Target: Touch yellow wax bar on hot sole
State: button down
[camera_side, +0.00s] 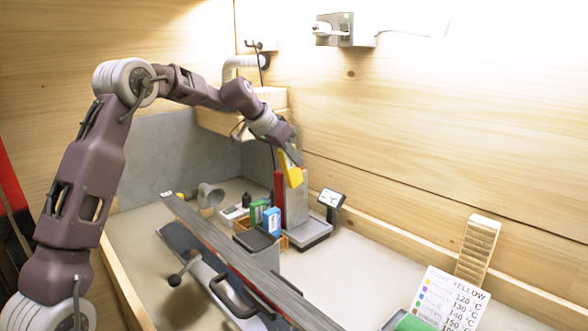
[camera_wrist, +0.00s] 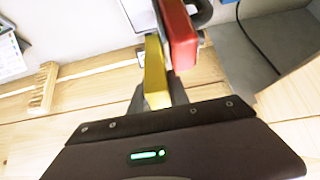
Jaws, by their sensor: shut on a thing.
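My gripper (camera_side: 287,150) is shut on the yellow wax bar (camera_side: 292,170) and holds it tilted, its lower end hanging down. The bar overlaps the top of an upright grey metal plate (camera_side: 297,205), which looks like the iron's sole. A red part (camera_side: 278,190), likely the iron's handle, stands to its left. I cannot tell whether the bar touches the plate. In the wrist view the yellow bar (camera_wrist: 155,75) extends from the gripper (camera_wrist: 158,100) beside the red part (camera_wrist: 178,35); the plate's face is hidden there.
A small °C display (camera_side: 331,199) stands right of the iron's base. Green and blue boxes (camera_side: 271,220) sit in front, in a wooden tray. A long dark ski (camera_side: 235,255) lies clamped across the bench. A temperature card (camera_side: 450,300) and a wooden-backed brush (camera_side: 478,248) are at right.

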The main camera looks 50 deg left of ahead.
jog(key=shift+a, duration=0.45)
dwell(1.2)
jog(key=d+r, duration=0.4)
jog(key=r, duration=0.5)
dwell(0.5)
